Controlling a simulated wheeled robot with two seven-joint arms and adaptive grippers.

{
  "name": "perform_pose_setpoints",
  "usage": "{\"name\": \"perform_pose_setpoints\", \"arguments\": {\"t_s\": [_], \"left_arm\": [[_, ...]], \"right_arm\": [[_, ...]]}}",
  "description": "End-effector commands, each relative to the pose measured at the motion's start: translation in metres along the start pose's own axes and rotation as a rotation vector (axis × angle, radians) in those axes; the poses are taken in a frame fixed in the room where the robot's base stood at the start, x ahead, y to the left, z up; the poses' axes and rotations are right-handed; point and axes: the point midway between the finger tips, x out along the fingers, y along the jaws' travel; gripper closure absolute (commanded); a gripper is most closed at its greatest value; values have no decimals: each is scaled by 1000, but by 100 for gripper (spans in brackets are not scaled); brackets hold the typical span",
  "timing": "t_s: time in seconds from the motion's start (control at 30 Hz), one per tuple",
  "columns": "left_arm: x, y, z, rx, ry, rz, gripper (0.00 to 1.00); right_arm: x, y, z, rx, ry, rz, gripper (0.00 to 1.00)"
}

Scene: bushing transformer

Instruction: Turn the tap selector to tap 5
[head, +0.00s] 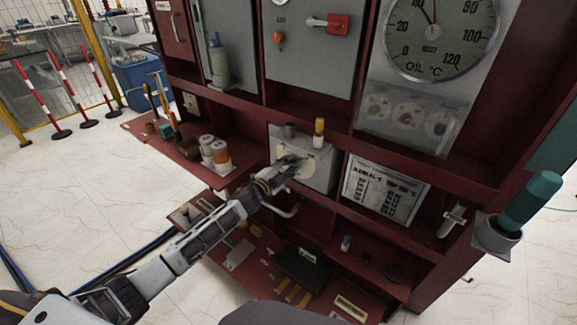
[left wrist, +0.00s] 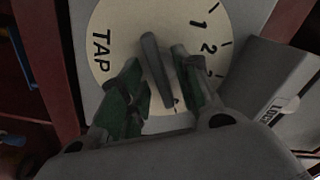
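The tap selector is a grey box (head: 317,167) with a pale round dial on the red panel in the head view. In the left wrist view the dial (left wrist: 112,30) reads TAP, with the numbers 1 and 2 in view and others partly hidden. Its grey lever knob (left wrist: 156,72) stands between the green-padded fingers of my left gripper (left wrist: 158,80). The fingers straddle the knob, with small gaps seeming to show beside it. In the head view my left gripper (head: 287,170) is at the dial face and hides the knob. My right gripper is not in view.
Above are a red switch handle (head: 337,24) and an oil temperature gauge (head: 440,35). A printed plate (head: 385,190) is right of the selector. Jars (head: 215,153) stand on a red shelf at left. A teal cylinder (head: 530,200) sits in a holder at right.

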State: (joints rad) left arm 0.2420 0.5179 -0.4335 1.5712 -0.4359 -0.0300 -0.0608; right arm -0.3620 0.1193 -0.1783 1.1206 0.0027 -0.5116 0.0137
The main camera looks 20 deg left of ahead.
Motion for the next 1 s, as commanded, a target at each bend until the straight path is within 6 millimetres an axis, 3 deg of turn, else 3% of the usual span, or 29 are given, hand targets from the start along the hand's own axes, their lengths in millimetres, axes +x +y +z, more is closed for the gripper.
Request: {"name": "perform_pose_setpoints", "arguments": {"t_s": [0.37,1.0], "left_arm": [[-7,0,0,-1,0,0,68],[-55,1,1,-1,-1,1,68]], "right_arm": [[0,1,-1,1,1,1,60],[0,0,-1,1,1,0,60]]}}
